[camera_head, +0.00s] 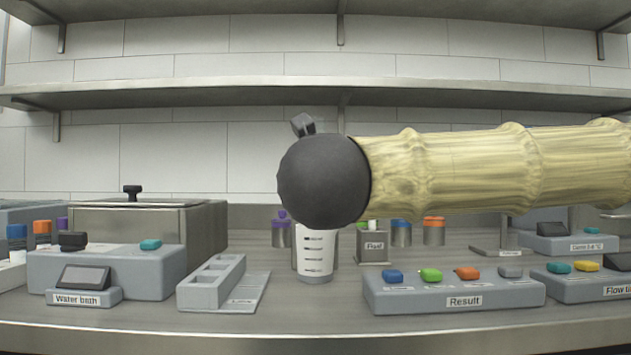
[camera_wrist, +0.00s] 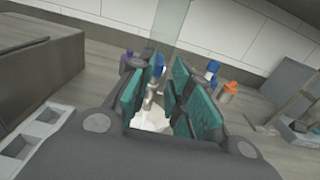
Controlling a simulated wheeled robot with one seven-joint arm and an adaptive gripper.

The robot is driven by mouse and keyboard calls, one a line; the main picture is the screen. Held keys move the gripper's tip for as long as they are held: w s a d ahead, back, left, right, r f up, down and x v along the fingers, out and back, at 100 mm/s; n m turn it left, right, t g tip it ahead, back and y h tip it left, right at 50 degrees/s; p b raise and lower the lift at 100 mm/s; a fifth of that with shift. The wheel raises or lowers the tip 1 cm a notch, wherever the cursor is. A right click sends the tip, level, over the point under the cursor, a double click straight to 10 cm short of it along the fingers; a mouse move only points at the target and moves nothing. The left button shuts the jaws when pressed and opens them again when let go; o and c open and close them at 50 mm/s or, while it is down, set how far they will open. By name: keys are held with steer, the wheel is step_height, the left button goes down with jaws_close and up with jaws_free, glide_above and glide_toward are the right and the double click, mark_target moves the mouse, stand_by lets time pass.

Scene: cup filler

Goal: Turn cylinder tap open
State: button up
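In the wrist view a clear upright column (camera_wrist: 172,25), seemingly the cylinder, rises behind my gripper (camera_wrist: 160,82). Two teal-padded fingers stand apart with a gap between them. A small silver part (camera_wrist: 151,93), possibly the tap, shows in the gap; I cannot tell whether the fingers touch it. White material (camera_wrist: 150,119) shows lower in the gap. In the head view my dark wrist and arm hide the gripper, tap and cylinder. A white graduated cup (camera_head: 316,262) stands upright on the counter below my wrist.
The Water bath unit (camera_head: 105,272) and a grey slotted rack (camera_head: 212,287) stand at left. The Result button box (camera_head: 455,297) is front right, with another button box (camera_head: 590,285) beside it. Orange-lidded (camera_head: 434,234) and blue-lidded containers stand behind. A shelf (camera_head: 200,91) runs above.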

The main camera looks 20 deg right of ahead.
steer(key=shift+v, duration=2.8)
